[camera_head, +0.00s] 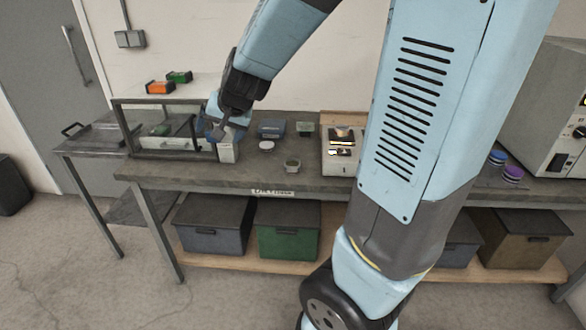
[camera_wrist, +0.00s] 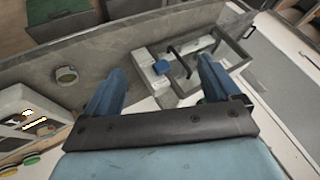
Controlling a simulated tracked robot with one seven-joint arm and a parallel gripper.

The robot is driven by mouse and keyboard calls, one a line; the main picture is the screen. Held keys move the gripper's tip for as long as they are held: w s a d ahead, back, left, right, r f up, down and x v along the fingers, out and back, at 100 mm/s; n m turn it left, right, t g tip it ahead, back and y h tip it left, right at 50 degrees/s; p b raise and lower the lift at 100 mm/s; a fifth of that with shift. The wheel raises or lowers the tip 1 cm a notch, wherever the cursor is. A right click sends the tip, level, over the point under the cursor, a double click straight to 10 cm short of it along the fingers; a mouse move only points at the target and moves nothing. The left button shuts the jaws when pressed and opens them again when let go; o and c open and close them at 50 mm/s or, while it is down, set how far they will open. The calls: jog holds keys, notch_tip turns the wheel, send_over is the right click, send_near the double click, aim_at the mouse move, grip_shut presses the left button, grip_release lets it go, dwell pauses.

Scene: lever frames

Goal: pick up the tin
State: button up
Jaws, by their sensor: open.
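A small round grey-green tin (camera_head: 292,166) stands on the grey workbench (camera_head: 330,183) near its front edge. It also shows in the wrist view (camera_wrist: 66,75), left of my fingers and apart from them. My gripper (camera_head: 216,132) is over the left part of the bench, left of the tin in the head view. In the wrist view its two blue fingers (camera_wrist: 162,80) are spread apart with nothing held between them. A small blue piece on a pale block (camera_wrist: 161,67) shows beyond the gap between them.
A white disc (camera_head: 266,146) lies behind the tin. A pale device (camera_head: 338,160) stands right of it. Orange (camera_head: 159,87) and green (camera_head: 179,77) boxes sit at the back left. Lidded crates (camera_head: 287,228) fill the lower shelf.

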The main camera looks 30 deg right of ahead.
jog(key=w+f+m+h, duration=0.2)
jog(key=w+f, duration=0.4)
jog(key=f, duration=0.1)
jog(key=m+h, duration=0.6)
jog(key=h, duration=0.8)
send_near(288, 166)
jog(key=shift+g, duration=0.4)
jog(key=a, duration=0.1)
jog(key=w+a+f, duration=0.2)
jog(key=a, duration=0.1)
jog(key=shift+a, duration=0.1)
jog(key=shift+s+d+r+m+h, duration=0.15)
jog(key=shift+s+d+h, duration=0.2)
jog(key=shift+h, duration=0.3)
jog(key=shift+s+d+f+m+h, duration=0.1)
jog(key=shift+s+d+m+h, duration=0.1)
jog(key=shift+s+h, duration=0.35)
jog(key=x, duration=1.3)
jog(key=shift+d+r, duration=0.15)
jog(key=shift+d, duration=0.25)
jog(key=c, duration=1.2)
jog(key=shift+o, duration=0.2)
